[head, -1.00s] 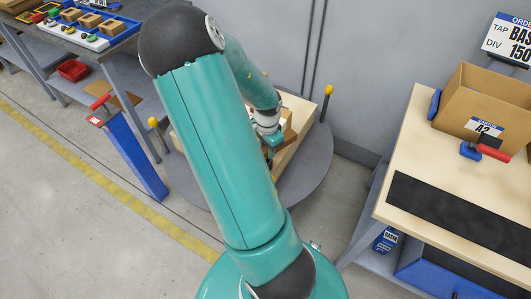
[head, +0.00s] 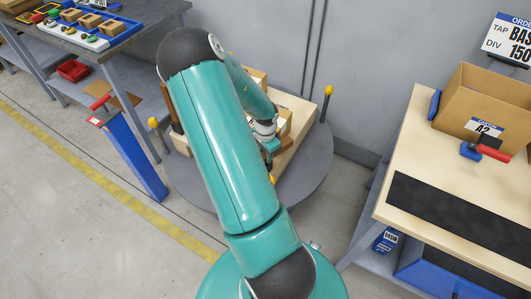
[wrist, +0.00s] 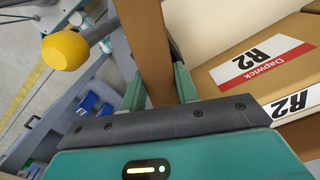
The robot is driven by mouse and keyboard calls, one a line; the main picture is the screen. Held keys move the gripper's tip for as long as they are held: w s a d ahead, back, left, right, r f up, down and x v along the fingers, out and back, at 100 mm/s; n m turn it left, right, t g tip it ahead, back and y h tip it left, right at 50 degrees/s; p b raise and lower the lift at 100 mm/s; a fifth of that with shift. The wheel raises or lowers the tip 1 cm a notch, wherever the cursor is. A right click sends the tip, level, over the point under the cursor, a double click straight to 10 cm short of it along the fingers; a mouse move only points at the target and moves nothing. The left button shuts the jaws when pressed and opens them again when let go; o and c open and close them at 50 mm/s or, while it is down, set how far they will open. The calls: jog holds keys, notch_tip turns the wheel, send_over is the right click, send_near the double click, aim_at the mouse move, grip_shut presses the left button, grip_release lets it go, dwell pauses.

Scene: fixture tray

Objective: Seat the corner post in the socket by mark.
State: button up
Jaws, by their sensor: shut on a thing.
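The brown corner post (wrist: 152,45) stands between the two teal fingers of my gripper (wrist: 159,88) in the wrist view. The gripper is shut on it, and the post runs up out of the top of the picture. In the head view my gripper (head: 268,146) is low over the round grey platform (head: 312,165), mostly behind my own arm. A brown upright strip (head: 172,104) shows left of my arm; I cannot tell what it is. The socket and its mark are hidden or out of view.
A carton labelled R2 (wrist: 262,65) lies close right of the post. A yellow-knobbed rod (wrist: 67,50) is at its left. Another yellow-knobbed post (head: 328,92) stands at the platform's right edge. A bench with an open carton (head: 478,100) is at right.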

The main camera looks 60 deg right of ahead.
jog(key=shift+f, duration=0.4)
jog(key=o, duration=1)
